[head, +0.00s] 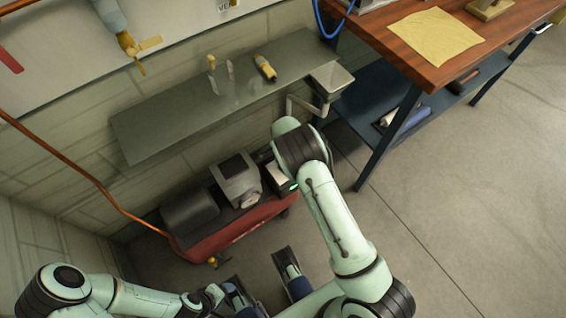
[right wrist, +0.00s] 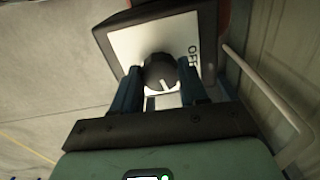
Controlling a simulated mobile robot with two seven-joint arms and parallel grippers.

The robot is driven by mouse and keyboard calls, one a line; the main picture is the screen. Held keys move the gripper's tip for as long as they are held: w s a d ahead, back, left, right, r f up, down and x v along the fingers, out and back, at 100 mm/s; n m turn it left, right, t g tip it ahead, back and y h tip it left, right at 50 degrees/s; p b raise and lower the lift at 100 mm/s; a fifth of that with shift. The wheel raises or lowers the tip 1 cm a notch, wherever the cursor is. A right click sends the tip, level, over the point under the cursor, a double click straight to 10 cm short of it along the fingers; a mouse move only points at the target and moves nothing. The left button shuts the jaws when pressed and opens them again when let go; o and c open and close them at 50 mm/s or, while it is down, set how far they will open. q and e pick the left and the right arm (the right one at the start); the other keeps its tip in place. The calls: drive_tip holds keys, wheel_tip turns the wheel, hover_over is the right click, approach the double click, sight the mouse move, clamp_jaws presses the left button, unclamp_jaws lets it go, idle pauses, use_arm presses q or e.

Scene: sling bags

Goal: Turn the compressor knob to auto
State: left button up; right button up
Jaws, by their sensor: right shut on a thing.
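The red compressor (head: 235,228) stands on the floor against the wall in the head view. Its black knob (right wrist: 160,72) sits on a white plate (right wrist: 128,45) in the right wrist view, with the word OFF at the plate's right. A pale pointer mark on the knob points down in that picture, away from OFF. No AUTO label can be made out. My right gripper (right wrist: 160,92) is shut on the knob, a finger on each side; its fingertips are hard to see in the head view. My left gripper (head: 260,267) is open and empty, low in front of the compressor.
A metal shelf (head: 180,115) with yellow-ended fittings juts out above the compressor. A workbench (head: 460,60) with a yellow cloth stands at the right. An orange-brown hose (head: 85,175) runs down to the compressor. The floor at the right is clear.

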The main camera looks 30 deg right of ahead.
use_arm(q)
drive_tip(key=shift+s+r, duration=0.15)
use_arm(e)
drive_tip(key=shift+m, duration=1.2)
drive_tip(key=o, duration=1.1)
drive_tip(key=shift+c, duration=0.2)
use_arm(q)
drive_tip(key=s+r+p, duration=0.2)
drive_tip(key=p, duration=0.1)
drive_tip(key=shift+s+d+r+g, duration=0.1)
drive_tip(key=shift+d+r+g, duration=0.25)
drive_tip(key=shift+g, duration=0.05)
use_arm(e)
wheel_tip(320, 180, up, 13)
drive_tip(key=shift+r, duration=0.2)
drive_tip(key=shift+s, duration=0.1)
